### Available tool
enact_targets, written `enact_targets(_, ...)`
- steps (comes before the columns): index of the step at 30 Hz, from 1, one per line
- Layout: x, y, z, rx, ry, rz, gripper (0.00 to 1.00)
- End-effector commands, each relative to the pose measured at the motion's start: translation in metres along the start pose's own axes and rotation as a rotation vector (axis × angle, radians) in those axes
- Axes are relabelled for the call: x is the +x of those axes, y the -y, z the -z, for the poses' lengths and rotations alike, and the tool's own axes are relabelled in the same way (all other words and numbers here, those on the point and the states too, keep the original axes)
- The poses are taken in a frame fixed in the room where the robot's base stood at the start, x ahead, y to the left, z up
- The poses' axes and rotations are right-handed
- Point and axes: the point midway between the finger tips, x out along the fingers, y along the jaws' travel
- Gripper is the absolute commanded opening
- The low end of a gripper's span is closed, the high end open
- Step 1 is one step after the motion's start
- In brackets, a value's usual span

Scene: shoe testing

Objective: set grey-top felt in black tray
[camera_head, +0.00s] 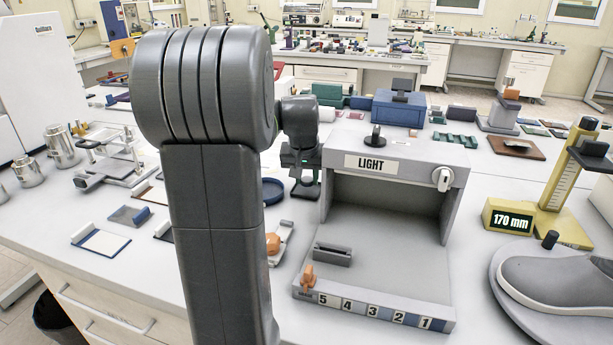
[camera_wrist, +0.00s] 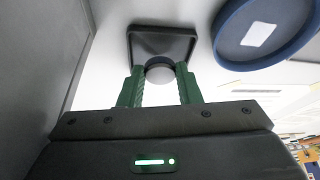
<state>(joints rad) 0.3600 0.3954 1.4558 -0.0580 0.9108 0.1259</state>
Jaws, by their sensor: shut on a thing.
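The grey-top felt (camera_wrist: 160,73) shows in the wrist view as a small round piece with a pale grey face. My gripper (camera_wrist: 159,78) is shut on it, with a green finger on either side. The square black tray (camera_wrist: 136,39) lies just beyond the fingertips, and the felt overlaps its near part in the picture. I cannot tell whether the felt touches the tray.
A round blue dish (camera_wrist: 230,48) with a white label lies right of the tray; in the head view it (camera_head: 272,190) is partly behind my arm. The grey light box (camera_head: 400,150) stands close to the right of my gripper. A grey wall fills the wrist view's left side.

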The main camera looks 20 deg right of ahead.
Motion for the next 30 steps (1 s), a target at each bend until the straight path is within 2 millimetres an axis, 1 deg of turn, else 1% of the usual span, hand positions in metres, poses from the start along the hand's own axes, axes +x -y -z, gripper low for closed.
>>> enact_targets(14, 0.001, 0.0, 0.0, 0.0, 0.0, 0.0, 0.1)
enact_targets(30, 0.013, 0.0, -0.005, 0.0, 0.001, 0.0, 0.1)
